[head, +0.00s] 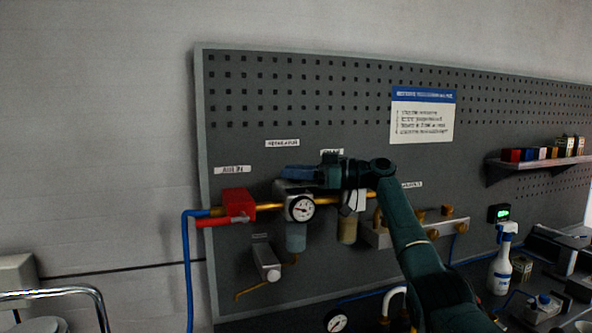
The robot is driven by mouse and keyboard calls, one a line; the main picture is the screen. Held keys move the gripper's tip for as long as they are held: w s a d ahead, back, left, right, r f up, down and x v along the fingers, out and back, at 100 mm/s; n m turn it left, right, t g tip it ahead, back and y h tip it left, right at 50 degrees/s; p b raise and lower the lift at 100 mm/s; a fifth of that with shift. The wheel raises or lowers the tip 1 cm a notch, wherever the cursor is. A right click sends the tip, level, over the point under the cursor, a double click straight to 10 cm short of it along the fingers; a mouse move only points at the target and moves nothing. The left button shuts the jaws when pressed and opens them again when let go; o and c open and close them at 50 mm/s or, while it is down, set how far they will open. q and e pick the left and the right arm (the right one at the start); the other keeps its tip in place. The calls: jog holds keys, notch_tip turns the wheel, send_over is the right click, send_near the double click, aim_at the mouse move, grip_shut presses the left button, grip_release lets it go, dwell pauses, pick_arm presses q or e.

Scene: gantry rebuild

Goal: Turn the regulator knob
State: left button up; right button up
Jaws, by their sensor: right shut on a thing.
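The regulator (292,188) is mounted on the grey pegboard, under a small white label. Its round pressure gauge (301,208) faces me with a white dial, and a clear bowl (296,238) hangs below. The blue regulator knob (297,172) sits on top. My right gripper (318,175) reaches in from the right at knob height and is shut on the knob. The fingers and wrist hide part of the knob, so its turn angle cannot be told. My left gripper is not in view.
A red valve (238,204) sits left of the regulator on the brass pipe, with a blue hose below. A filter bowl (347,230) and a manifold (415,233) are close by on the right. A spray bottle (502,265) stands on the bench at right.

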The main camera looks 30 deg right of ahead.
jog(key=shift+f, duration=0.15)
dwell(0.4)
jog(key=o, duration=1)
notch_tip(320, 180, up, 10)
jog(key=shift+r, duration=0.1)
dwell(0.4)
